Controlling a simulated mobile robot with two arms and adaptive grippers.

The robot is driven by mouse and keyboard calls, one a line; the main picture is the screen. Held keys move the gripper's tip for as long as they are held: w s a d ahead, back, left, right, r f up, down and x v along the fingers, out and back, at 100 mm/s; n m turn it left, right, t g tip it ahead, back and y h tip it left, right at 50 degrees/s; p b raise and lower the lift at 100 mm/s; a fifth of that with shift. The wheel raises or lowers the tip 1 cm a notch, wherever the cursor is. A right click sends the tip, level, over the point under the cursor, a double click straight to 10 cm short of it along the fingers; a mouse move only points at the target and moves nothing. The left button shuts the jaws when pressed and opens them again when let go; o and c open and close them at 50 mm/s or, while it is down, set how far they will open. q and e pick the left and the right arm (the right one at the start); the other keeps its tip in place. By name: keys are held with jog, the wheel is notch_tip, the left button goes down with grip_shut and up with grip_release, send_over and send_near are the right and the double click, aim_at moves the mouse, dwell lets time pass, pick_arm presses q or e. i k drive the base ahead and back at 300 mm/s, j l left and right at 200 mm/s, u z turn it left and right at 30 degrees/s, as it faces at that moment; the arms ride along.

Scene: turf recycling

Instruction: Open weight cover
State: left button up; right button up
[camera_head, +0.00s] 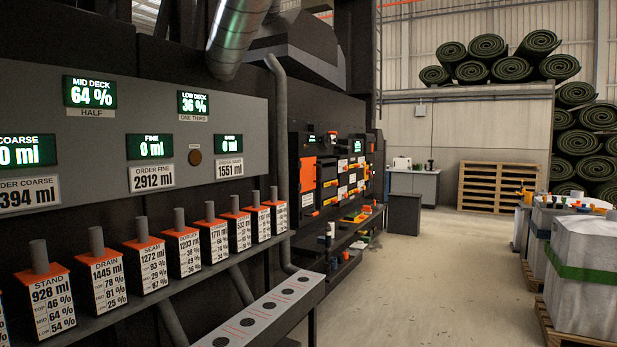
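No part in view can be made out for certain as the weight cover. A grey panel (90,115) on the left carries green displays reading mid deck 64 % and low deck 36 %. Below it, a shelf (130,312) holds a row of white, orange-topped boxes (108,282) with grey posts, labelled stand, drain, seam and others. A light grey strip (268,310) with dark round spots lies in front. Farther back stands a dark machine (328,165) with orange panels (307,183) and small displays. Neither of my grippers is in view.
Open concrete floor (420,270) runs down the middle. White bulk bags (585,275) stand on pallets at right. A stack of wooden pallets (498,187) and rolled turf (487,46) are at the back. A dark cabinet (404,214) stands beyond the machine.

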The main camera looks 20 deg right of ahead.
aim_at(307, 166)
jog(key=i+l+z, duration=0.25)
jog(key=i+l, duration=0.15)
jog(key=i+l+z, duration=0.55)
jog(key=i, duration=0.4)
jog(key=i+l+z, duration=0.25)
jog(key=i, duration=0.25)
jog(key=i+j+z, duration=0.1)
jog(key=i+z, duration=0.15)
jog(key=i, duration=1.2)
jog(key=i+l, duration=0.1)
jog(key=i, duration=0.9)
jog(key=i+u, duration=0.4)
jog(key=i+l+u, duration=0.2)
jog(key=u, duration=0.25)
jog(key=i+l+u, duration=0.65)
jog(key=u, duration=0.15)
